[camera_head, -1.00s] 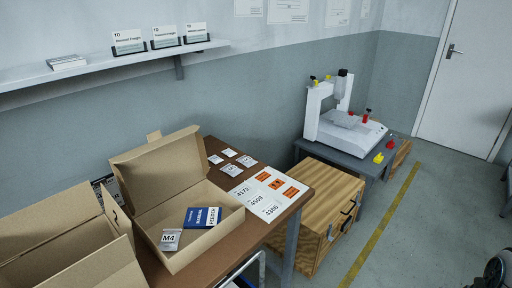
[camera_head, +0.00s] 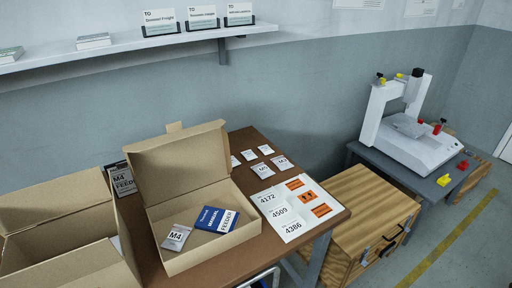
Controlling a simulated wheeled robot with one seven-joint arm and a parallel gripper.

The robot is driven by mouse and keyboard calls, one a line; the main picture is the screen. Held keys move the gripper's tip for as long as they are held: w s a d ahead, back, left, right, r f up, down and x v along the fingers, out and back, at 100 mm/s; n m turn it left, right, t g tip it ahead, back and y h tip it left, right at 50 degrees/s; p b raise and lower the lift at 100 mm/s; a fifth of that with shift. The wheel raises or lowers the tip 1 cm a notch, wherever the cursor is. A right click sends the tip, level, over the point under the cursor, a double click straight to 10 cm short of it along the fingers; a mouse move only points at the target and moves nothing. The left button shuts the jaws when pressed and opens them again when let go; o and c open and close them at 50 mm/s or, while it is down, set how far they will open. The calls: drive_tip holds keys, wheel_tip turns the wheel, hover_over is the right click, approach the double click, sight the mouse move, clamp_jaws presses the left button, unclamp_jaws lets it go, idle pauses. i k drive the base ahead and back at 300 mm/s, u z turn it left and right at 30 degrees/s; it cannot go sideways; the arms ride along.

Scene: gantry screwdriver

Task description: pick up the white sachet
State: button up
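A whitish sachet marked M4 (camera_head: 176,237) lies in the open cardboard box (camera_head: 215,250) on the brown table, left of a blue and white booklet (camera_head: 215,220). Several smaller white sachets lie on the table behind and right of this box, among them one at the left (camera_head: 235,161), one at the back (camera_head: 265,150), one in front (camera_head: 262,171) and one at the right (camera_head: 282,163). Which of these is the white sachet of the task I cannot tell. My gripper is not in view.
A second open box (camera_head: 60,243) stands at the left. A sheet with numbers and orange labels (camera_head: 300,208) lies on the table's right part. A wooden crate (camera_head: 365,215) and a grey table with a white gantry machine (camera_head: 415,145) stand farther right.

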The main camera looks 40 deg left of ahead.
sight(235, 162)
drive_tip(key=u, duration=1.8)
drive_tip(key=i, duration=0.5)
drive_tip(key=k, duration=1.3)
drive_tip(key=z, duration=0.55)
drive_tip(key=i, duration=0.6)
drive_tip(key=z, duration=0.5)
drive_tip(key=i, duration=0.7)
drive_tip(key=u, duration=0.9)
drive_tip(key=i, duration=0.6)
drive_tip(key=u, duration=0.65)
